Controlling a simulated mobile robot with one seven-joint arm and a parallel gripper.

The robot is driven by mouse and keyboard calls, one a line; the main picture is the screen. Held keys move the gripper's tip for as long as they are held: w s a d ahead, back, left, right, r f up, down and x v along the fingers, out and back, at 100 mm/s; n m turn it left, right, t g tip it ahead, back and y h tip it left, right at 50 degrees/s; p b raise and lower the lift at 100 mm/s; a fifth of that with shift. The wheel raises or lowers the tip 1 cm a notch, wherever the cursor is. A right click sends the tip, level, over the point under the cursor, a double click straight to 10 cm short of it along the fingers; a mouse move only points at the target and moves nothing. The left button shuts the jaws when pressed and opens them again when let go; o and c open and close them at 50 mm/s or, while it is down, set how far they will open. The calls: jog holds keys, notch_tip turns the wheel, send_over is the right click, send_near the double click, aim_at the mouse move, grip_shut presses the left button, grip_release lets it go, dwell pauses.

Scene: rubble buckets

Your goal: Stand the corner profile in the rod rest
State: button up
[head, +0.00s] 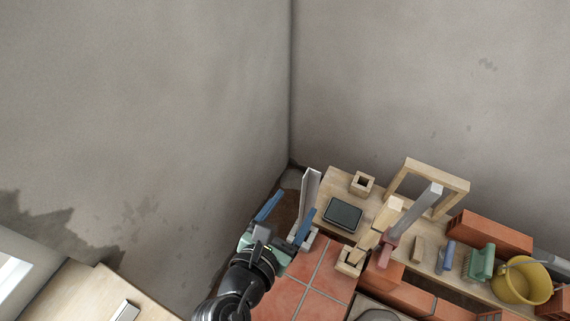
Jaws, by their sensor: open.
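A pale grey angled strip, which looks like the corner profile (311,185), stands nearly upright beside the room corner. Its lower end goes down towards a small pale block (312,236), possibly the rod rest; the contact is partly hidden by my gripper. My gripper (297,202) is open, with its two blue fingers spread wide. Nothing is visibly held.
A wooden bench (330,184) carries a small square wooden holder (362,183), a dark tray (343,215) and a wooden frame (428,170). A wooden post (375,232), brushes, bricks and a yellow bucket (520,283) crowd the right. Red tiles (318,279) lie in front.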

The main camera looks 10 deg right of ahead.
aim_at(316, 172)
jog(key=shift+n, duration=0.6)
jog(key=p+x, duration=0.1)
jog(key=x, duration=0.3)
jog(key=p+x, duration=0.1)
jog(key=x, duration=0.3)
jog(key=p+x, duration=0.1)
jog(key=x, duration=0.3)
jog(key=shift+d+r, duration=0.25)
jog(key=shift+d, duration=0.1)
grip_shut()
jog(key=c, duration=0.6)
grip_release()
grip_shut()
jog(key=shift+r, duration=0.15)
